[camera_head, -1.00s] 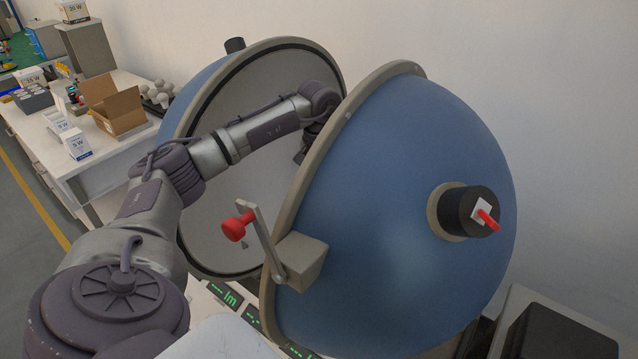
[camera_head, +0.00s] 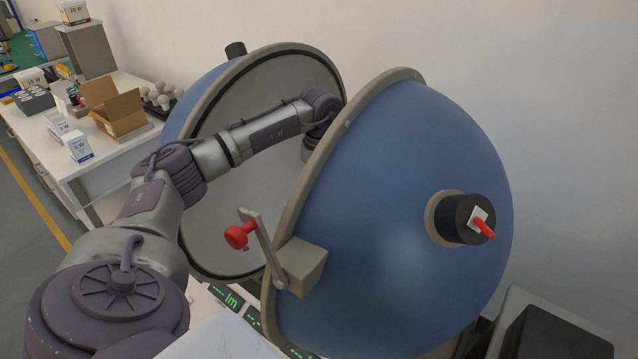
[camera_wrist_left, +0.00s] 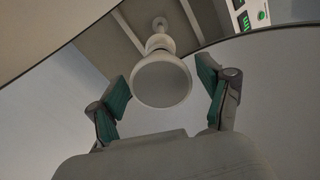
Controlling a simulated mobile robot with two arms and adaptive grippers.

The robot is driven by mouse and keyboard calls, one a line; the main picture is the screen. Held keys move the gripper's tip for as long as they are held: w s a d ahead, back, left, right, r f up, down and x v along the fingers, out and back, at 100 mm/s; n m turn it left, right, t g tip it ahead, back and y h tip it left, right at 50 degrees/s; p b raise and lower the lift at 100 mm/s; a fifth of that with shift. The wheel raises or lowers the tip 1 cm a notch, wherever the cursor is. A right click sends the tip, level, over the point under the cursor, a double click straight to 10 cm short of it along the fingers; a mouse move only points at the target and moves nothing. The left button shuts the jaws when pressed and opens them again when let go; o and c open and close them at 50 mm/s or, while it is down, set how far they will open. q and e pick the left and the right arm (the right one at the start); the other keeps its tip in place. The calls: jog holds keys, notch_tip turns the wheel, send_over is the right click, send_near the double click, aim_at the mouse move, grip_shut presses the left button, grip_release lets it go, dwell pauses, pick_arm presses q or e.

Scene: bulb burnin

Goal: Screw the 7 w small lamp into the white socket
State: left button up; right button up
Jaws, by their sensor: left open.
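A pale lamp (camera_wrist_left: 162,82) with a round, flat-looking face shows in the left wrist view, with a narrower white neck behind it in line with a post. I cannot tell its wattage, and the socket contact is hidden behind its face. My left gripper (camera_wrist_left: 163,88) is open, with one green-padded finger on each side of the lamp and visible gaps to both. In the head view my left arm reaches between the two halves of the blue sphere (camera_head: 400,200), and its fingers are hidden behind the near half. My right gripper is not in view.
The sphere's near half carries a red-knobbed latch (camera_head: 240,234) and leaves limited room around my arm. Green-lit displays (camera_head: 226,297) sit below it. On the bench at left are an open carton (camera_head: 122,110), white lamp boxes (camera_head: 79,147) and several bulbs in a tray (camera_head: 160,96).

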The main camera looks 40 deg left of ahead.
pick_arm(q)
jog(key=n+p, duration=0.1)
jog(key=n, duration=0.6)
jog(key=shift+w, duration=0.1)
jog(key=n, duration=0.3)
jog(key=shift+w+n+p, duration=0.1)
jog(key=shift+n+p, duration=0.2)
jog(key=shift+p, duration=0.1)
jog(key=n, duration=0.2)
jog(key=shift+n, duration=0.3)
